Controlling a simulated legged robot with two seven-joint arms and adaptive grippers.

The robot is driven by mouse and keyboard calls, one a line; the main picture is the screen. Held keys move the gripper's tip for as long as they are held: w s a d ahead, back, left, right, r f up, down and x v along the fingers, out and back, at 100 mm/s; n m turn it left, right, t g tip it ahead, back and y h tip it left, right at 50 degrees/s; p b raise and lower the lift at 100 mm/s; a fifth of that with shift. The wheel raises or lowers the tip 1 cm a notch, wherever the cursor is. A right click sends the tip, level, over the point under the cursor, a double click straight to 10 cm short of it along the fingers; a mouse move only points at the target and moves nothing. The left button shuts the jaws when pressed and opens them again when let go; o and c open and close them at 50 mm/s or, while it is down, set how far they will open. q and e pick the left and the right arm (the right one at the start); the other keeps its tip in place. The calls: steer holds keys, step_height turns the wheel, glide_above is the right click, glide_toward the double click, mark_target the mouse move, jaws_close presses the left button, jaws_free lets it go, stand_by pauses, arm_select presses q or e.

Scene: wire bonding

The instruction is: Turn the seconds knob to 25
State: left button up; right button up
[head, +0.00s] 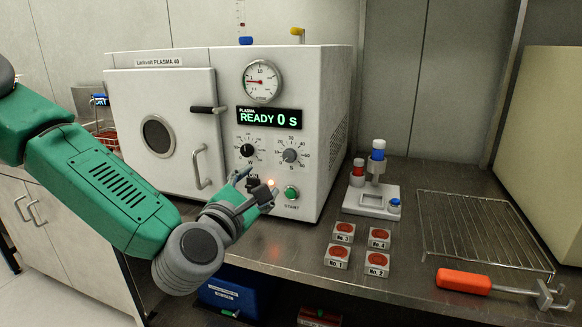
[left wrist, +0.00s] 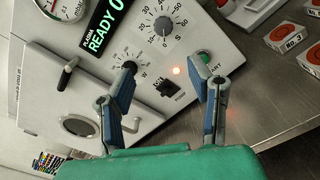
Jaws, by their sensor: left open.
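The seconds knob (head: 290,156) is a grey knob inside a numbered dial on the front of the white plasma machine (head: 225,190). In the left wrist view the knob (left wrist: 163,26) is unobstructed, beyond the fingertips. The display (head: 269,118) reads "READY 0 s". My left gripper (head: 259,181) is open and empty in front of the panel, below and left of the seconds knob and apart from it. In the left wrist view the open fingers (left wrist: 170,76) spread either side of the power switch, and one finger partly covers the W dial. My right gripper is not in view.
The W knob (head: 247,150) is left of the seconds knob; the green start button (head: 291,192) is below it. A door handle (head: 201,166) sticks out at left. Several numbered sample blocks (head: 337,256), a small stand (head: 371,200), a wire rack (head: 478,235) and an orange-handled tool (head: 464,281) occupy the bench.

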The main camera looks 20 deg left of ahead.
arm_select(q)
glide_toward(288, 159)
steer(key=a, duration=0.2)
steer(key=w+d, duration=0.1)
steer(key=w, duration=0.1)
steer(key=w+d, duration=0.1)
steer(key=w, duration=0.2)
steer(key=w+d, duration=0.1)
steer(key=w, duration=0.2)
steer(key=shift+w+d+r, duration=0.1)
steer(key=shift+d+r, duration=0.1)
steer(key=shift+d, duration=0.2)
steer(key=shift+w+a+f, duration=0.1)
steer(key=shift+w+a, duration=0.2)
steer(key=shift+a, duration=0.3)
steer(key=shift+w+a+f, duration=0.1)
steer(key=shift+w+a, duration=0.25)
steer(key=shift+a, duration=0.45)
steer(key=shift+d+r, duration=0.1)
steer(key=shift+d, duration=0.35)
steer(key=shift+c, duration=1.3)
steer(key=shift+d, duration=0.35)
steer(key=c, duration=0.7)
steer(key=shift+d+r, duration=0.1)
steer(key=shift+d, duration=0.1)
jaws_close()
steer(key=shift+a, duration=0.3)
steer(key=shift+m, duration=0.4)
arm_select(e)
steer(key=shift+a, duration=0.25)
